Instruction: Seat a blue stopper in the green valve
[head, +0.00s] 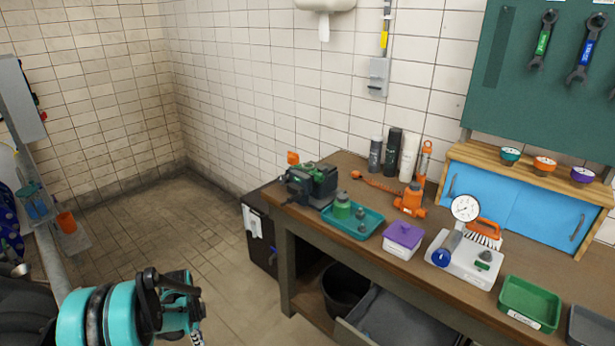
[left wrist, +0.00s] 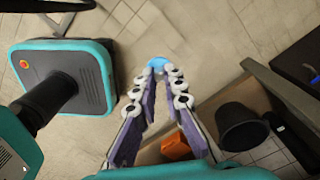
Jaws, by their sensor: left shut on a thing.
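My left gripper (left wrist: 159,74) is shut on a light blue round piece, the blue stopper (left wrist: 158,62), at its fingertips. The fingers hide part of it, and bare floor lies beyond. In the head view my left wrist is low at the left, away from the bench, and the stopper does not show. A dark vise-like device with a green body (head: 322,178) stands at the bench's left end. A green bottle-shaped piece (head: 342,208) stands in the teal tray (head: 368,228). I cannot tell which green piece is the valve. My right gripper is not in view.
The wooden bench (head: 345,163) also holds an orange valve-like piece (head: 410,201), a purple-lidded box (head: 403,238), a white gauge block (head: 462,266) and a green bin (head: 529,303). A black bucket (head: 346,288) sits below. The floor left of the bench is clear.

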